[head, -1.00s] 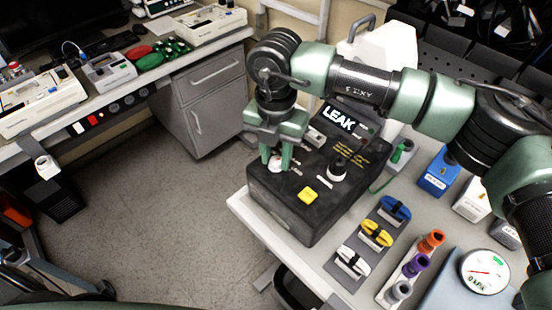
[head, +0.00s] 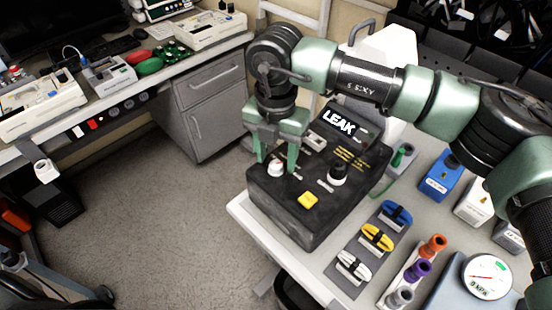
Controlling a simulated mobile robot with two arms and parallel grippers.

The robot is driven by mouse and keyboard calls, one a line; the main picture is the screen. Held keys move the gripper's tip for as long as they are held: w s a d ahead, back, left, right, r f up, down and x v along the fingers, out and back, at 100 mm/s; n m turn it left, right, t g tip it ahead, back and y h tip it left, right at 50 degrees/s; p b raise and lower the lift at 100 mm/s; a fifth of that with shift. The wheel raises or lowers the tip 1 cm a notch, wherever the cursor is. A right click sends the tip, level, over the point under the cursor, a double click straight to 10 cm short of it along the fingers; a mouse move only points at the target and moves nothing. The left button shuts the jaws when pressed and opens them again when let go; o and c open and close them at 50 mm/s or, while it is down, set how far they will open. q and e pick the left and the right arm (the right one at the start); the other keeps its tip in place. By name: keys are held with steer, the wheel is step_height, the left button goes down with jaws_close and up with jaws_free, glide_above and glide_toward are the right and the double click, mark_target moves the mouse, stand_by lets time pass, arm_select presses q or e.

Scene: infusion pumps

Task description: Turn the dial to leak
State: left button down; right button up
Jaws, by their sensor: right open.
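The black tester box (head: 313,217) stands on the light table, its screen (head: 339,122) reading LEAK. A white-topped dial (head: 276,168) is at the left of its top panel. My right gripper (head: 276,162) points down at this dial, with its green fingers open and spread to either side of it. Whether the fingers touch the dial cannot be told. My left gripper is out of view.
Blue, yellow and white coiled cords (head: 377,237) lie in front of the box. Orange, purple and grey plugs (head: 418,271) stand beside a round gauge (head: 487,275). Blue and white boxes (head: 440,180) stand at the right. My right arm spans above the box.

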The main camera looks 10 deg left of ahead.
mark_target(275, 165)
step_height(275, 165, up, 7)
steer(key=shift+f+b, duration=0.2)
steer(key=shift+b, duration=0.55)
steer(key=shift+s+a+f, duration=0.1)
